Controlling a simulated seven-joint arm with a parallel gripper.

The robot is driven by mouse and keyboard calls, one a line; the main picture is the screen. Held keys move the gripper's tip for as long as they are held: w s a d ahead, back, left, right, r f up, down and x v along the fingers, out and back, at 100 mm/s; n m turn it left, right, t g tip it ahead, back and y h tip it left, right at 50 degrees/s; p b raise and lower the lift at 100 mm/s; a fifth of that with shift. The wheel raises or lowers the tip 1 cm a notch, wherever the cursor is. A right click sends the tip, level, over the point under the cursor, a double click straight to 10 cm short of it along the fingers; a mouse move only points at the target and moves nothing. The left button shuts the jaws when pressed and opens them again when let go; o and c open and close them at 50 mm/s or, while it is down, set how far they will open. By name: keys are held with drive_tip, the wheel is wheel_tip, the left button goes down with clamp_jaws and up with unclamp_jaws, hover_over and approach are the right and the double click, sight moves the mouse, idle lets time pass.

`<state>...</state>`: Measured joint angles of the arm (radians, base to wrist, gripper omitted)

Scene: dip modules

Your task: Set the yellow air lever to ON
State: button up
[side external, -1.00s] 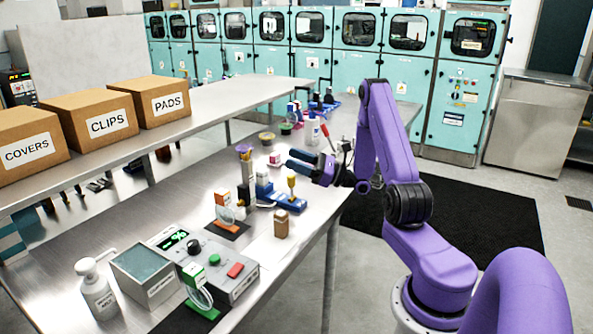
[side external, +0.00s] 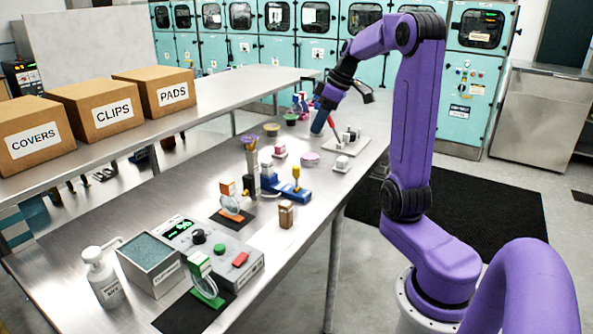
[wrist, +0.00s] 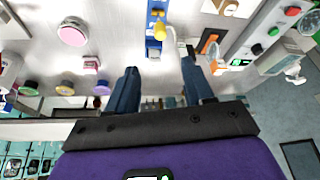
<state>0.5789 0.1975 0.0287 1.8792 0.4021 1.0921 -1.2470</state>
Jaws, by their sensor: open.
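The yellow lever (side external: 296,172) stands up from a blue base (side external: 293,192) near the middle of the table's right edge. No ON marking is readable.
A white plate with dark-topped parts (side external: 346,143) lies beside my gripper.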

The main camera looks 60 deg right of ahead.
sight(298, 166)
drive_tip(key=x, duration=1.7)
drive_tip(key=shift+f, duration=0.2)
drive_tip(key=shift+s, duration=0.1)
drive_tip(key=shift+c, duration=0.3)
clamp_jaws()
